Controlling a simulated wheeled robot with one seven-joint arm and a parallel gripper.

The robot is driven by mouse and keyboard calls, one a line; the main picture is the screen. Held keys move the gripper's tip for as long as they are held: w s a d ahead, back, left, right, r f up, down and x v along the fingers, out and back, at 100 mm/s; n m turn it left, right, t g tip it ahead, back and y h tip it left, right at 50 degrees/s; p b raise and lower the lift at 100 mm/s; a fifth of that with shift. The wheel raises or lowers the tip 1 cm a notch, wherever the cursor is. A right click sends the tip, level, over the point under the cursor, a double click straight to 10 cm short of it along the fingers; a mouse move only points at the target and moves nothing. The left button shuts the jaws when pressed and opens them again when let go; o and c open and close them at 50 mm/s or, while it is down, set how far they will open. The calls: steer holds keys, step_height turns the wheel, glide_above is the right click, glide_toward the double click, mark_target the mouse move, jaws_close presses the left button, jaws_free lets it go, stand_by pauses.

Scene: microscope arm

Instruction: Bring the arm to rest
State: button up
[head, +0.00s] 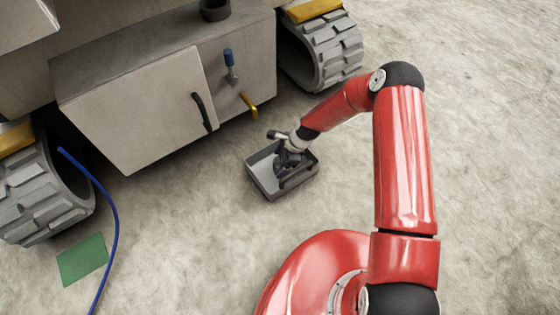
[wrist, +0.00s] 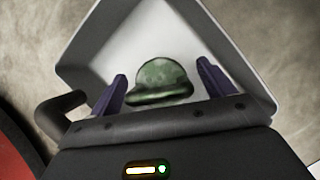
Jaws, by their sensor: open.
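My red arm reaches from the lower right toward a small grey tray on the ground. My gripper (head: 281,165) is over and partly inside this tray (head: 262,182), pointing down. In the wrist view the two purple fingers (wrist: 160,92) stand apart, one on each side of a green, mottled, rock-like object (wrist: 162,80). The object sits in the pale tray (wrist: 225,50), between or just beyond the fingertips. I cannot tell whether either finger touches it. In the head view the gripper hides most of the object.
A grey rover-like vehicle (head: 130,110) with tracked wheels (head: 325,50) stands behind the tray. Its box has a dark door handle (head: 201,110), a blue-topped lever (head: 230,65) and a yellow hook (head: 248,105). A blue cable (head: 112,215) and green square (head: 82,260) lie left. Open ground lies right.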

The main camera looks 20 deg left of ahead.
steer(key=p+v, duration=0.1)
steer(key=v, duration=0.6)
steer(key=shift+r, duration=0.1)
steer(key=d+r+n+t+h+p, duration=0.1)
steer(key=d+r+n+p, duration=0.3)
steer(key=r, duration=0.7)
steer(key=d+r+n+t+h, duration=0.15)
steer(key=d+r, duration=0.45)
steer(key=r, duration=0.6)
steer(key=d+r+n+t+h+p, duration=0.1)
steer(key=d+r+n+p, duration=0.3)
steer(key=r, duration=0.7)
steer(key=s+d+r+n+t+p, duration=0.1)
steer(key=s+d+r+n+t, duration=0.1)
steer(key=s+d+r, duration=0.4)
steer(key=s+d+r+n+t+h+p, duration=0.1)
steer(key=s+d+r+n, duration=0.1)
steer(key=s+d+r, duration=0.5)
steer(key=s+r, duration=0.6)
steer(key=s, duration=0.2)
steer(key=shift+s+r+n+t+p, duration=0.15)
steer(key=shift+r+n+t+p, duration=0.2)
steer(key=shift+r+p, duration=0.05)
